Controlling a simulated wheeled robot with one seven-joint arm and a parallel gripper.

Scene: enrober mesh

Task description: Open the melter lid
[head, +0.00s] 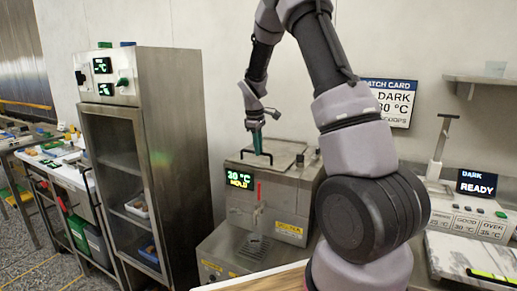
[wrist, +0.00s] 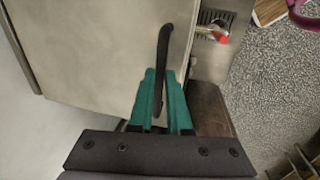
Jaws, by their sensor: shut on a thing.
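The melter (head: 270,197) is a steel box with a green 30 °C HOLD display, standing below my arm in the head view. Its flat lid (head: 283,151) looks closed in the head view, and its metal top (wrist: 100,45) fills much of the wrist view. A black bar handle (wrist: 164,50) stands on the lid. My gripper (head: 257,150) points down at this handle. In the wrist view its teal fingers (wrist: 161,98) are shut on the near end of the handle, one on each side.
A tall steel cabinet (head: 180,140) with a glass door stands to the left. A batch card (head: 390,100) hangs on the wall behind. A station with a READY display (head: 477,183) is at the right. A red-tipped spout (wrist: 222,37) shows beside the melter.

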